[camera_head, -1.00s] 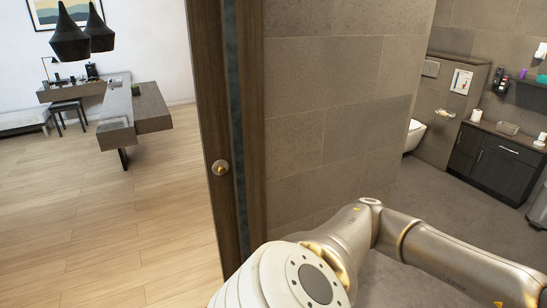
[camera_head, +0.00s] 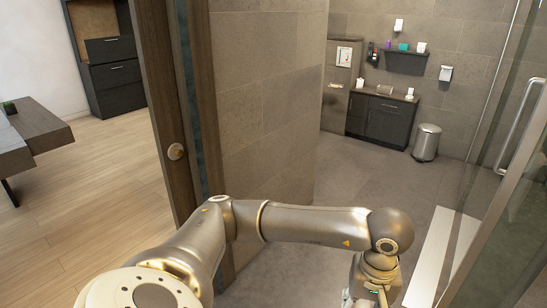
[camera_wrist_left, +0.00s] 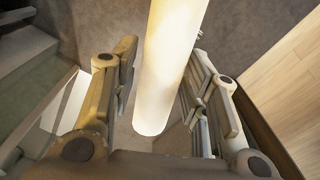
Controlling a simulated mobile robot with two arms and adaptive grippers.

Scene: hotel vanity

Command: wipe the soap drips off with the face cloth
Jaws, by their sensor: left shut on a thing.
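My left arm comes in from the bottom left in the head view and bends down. Its gripper (camera_head: 374,290) is cut off at the lower edge. In the left wrist view my left gripper (camera_wrist_left: 165,62) is shut on a smooth pale cream cylinder (camera_wrist_left: 166,98), which stands out between the two fingers. It may be the rolled face cloth; I cannot tell for sure. No soap drips can be made out. My right gripper is not in view.
A door frame (camera_head: 172,100) and tiled wall (camera_head: 268,100) stand close on the left. A glass door (camera_head: 520,190) and white ledge (camera_head: 436,262) are on the right. Across open grey floor (camera_head: 375,175) stand a dark cabinet (camera_head: 380,120) and a metal bin (camera_head: 426,145).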

